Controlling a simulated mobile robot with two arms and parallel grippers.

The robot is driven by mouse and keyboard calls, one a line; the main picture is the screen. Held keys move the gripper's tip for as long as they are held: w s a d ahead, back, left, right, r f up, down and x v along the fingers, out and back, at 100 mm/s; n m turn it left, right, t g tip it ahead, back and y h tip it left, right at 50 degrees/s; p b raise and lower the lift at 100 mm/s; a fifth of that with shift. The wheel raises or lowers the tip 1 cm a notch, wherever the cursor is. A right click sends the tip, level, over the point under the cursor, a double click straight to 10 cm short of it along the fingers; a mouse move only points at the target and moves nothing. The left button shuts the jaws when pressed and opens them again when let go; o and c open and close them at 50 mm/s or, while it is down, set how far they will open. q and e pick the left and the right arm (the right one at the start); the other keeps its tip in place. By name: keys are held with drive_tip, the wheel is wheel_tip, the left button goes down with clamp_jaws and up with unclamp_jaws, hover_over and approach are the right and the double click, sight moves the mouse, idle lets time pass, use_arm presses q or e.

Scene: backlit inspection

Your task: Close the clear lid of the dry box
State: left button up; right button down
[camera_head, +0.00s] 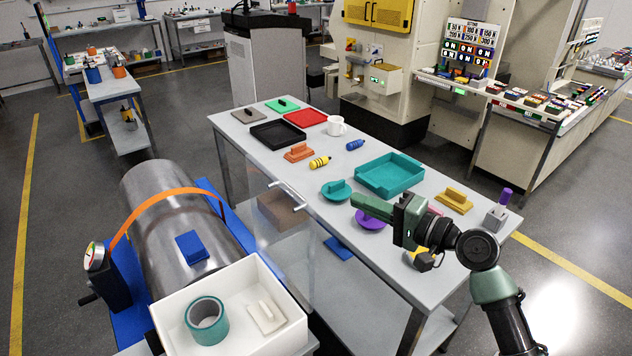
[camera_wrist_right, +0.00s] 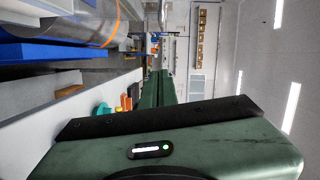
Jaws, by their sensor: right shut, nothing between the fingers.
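The dry box is the open white box (camera_head: 291,336) at the bottom of the head view. It holds a teal tape roll (camera_head: 207,321) and a pale block with a handle (camera_head: 266,313). Its clear lid (camera_head: 285,240) appears raised open behind the box, a faint see-through panel with a pale bar handle (camera_head: 291,193) near its top; its edges are hard to make out. My right gripper (camera_head: 362,207) is shut and empty, above the long table to the right of the lid, apart from it. Its green fingers also show in the right wrist view (camera_wrist_right: 160,85). My left gripper is out of view.
A long grey table (camera_head: 300,185) bears a teal tray (camera_head: 389,176), a white mug (camera_head: 336,126), a purple dish (camera_head: 371,222) and several small parts. A large metal cylinder (camera_head: 165,225) with an orange strap stands behind the box. Air above the box looks clear.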

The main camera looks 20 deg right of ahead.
drive_tip(key=w+a+p, duration=0.5)
drive_tip(key=w+a, duration=0.1)
drive_tip(key=a, duration=0.3)
drive_tip(key=shift+w+a, duration=0.3)
drive_tip(key=shift+w, duration=0.05)
